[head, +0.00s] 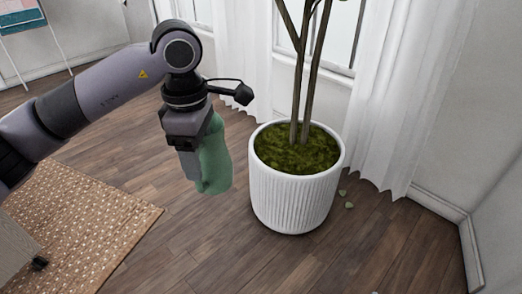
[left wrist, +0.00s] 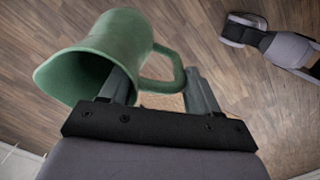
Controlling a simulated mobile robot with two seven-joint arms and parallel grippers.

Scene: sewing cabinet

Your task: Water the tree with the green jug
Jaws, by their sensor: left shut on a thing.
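The green jug (head: 216,160) hangs in the air left of the white pot (head: 292,200), apart from it, partly hidden behind my left gripper (head: 188,165). In the left wrist view the jug (left wrist: 125,40) shows its open spout mouth toward the left and its handle toward the right. My left gripper (left wrist: 165,92) is shut on the jug at its handle. The tree (head: 302,75) has several thin trunks rising from green moss (head: 297,150) in the ribbed pot. Its top is out of view.
White curtains (head: 385,100) and windows stand behind the pot. A few leaves (head: 347,205) lie on the wooden floor right of it. A woven rug (head: 85,225) lies at the lower left. The floor (head: 200,245) in front of the pot is clear.

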